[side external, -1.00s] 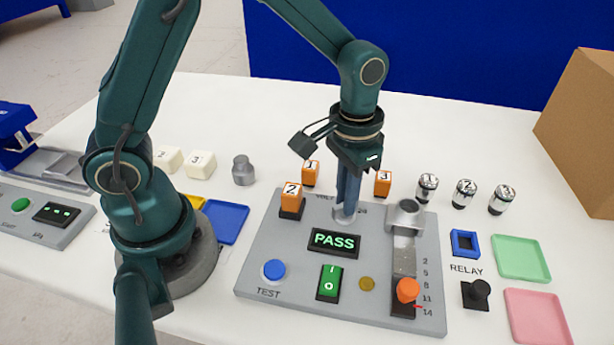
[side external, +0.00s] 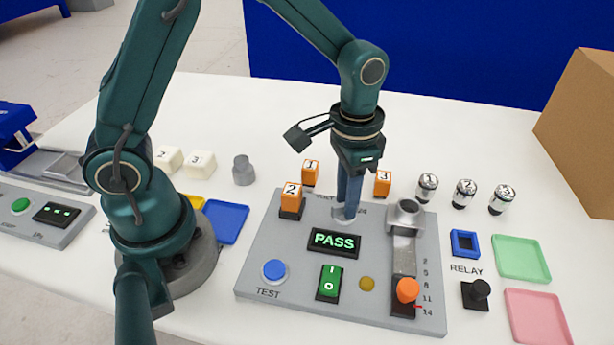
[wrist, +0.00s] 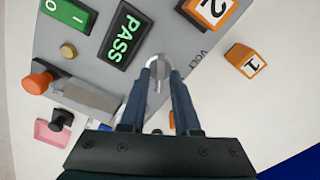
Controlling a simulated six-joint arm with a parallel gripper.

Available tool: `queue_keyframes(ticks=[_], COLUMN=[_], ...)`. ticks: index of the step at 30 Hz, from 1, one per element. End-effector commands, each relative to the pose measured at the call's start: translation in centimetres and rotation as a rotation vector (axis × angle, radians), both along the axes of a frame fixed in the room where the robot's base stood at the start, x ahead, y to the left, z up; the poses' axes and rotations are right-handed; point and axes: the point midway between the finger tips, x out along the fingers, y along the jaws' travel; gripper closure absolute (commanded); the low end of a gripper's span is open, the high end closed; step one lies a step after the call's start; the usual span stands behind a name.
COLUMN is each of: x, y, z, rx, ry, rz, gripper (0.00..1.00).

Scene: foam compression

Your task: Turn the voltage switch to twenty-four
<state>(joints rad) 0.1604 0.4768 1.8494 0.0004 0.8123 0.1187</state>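The voltage switch is a small light-grey round knob (wrist: 158,66) on the grey panel (side external: 260,240), behind the lit PASS display (side external: 334,241). In the wrist view the knob has a dark pointer line and sits between my fingertips. My gripper (side external: 347,212) points straight down over it, with one finger on each side, closed in on the knob. The fingers cover most of the knob and part of the voltage lettering in the side view, so the setting cannot be read there.
Orange blocks 1 (side external: 310,173), 2 (side external: 291,197) and 3 (side external: 383,184) stand close around my gripper. A grey post (side external: 405,216) with a slide and orange knob (side external: 408,290) is to the right. Several relays and trays lie further right.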

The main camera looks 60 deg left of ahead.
Motion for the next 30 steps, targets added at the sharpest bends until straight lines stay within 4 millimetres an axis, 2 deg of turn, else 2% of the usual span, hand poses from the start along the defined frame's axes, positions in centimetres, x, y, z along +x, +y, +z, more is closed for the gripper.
queue_keyframes(ticks=[11,21,30], x=[0.0,0.1,0.0], y=[0.0,0.0,0.0], z=[0.3,4.5,5.2], rx=[0.000,-0.001,0.001], ry=[0.001,-0.003,0.002], rz=[0.002,0.001,0.001], gripper=[0.57,0.57,0.57])
